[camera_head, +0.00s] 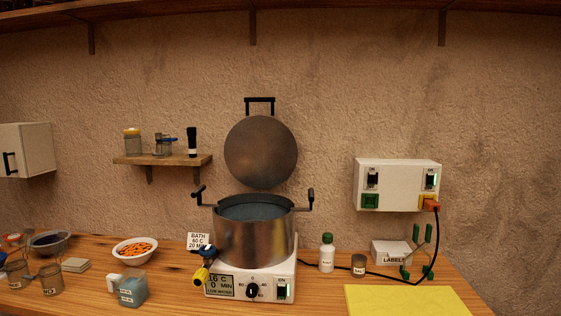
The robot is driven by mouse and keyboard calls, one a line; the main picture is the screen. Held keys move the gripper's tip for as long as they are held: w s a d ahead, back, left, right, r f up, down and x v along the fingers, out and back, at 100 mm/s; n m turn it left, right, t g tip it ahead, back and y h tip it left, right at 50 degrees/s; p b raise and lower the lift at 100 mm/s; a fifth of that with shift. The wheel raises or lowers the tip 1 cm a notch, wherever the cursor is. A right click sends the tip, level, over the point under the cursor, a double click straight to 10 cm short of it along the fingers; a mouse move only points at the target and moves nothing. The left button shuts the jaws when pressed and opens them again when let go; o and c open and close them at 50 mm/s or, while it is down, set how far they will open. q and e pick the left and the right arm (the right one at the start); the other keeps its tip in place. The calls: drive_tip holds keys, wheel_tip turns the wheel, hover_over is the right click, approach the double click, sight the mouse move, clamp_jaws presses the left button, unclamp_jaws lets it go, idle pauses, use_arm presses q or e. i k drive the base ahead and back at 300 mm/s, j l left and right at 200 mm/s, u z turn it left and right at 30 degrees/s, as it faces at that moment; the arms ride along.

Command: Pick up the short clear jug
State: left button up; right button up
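A short, squat jug (131,290) of clear, bluish look stands on the wooden table near its front edge, left of the pot. It has a white handle on its left side and small white labels on its front. Neither of my grippers is in the head view. Nothing is touching the jug.
A steel pot (240,238) stands on a white heater (252,285) right of the jug. A white bowl of orange pieces (135,250) sits behind the jug. Labelled glass vessels (50,280) stand at the left. A yellow mat (405,300) lies front right.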

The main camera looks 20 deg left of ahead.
sight(131, 286)
drive_tip(key=u, duration=1.6)
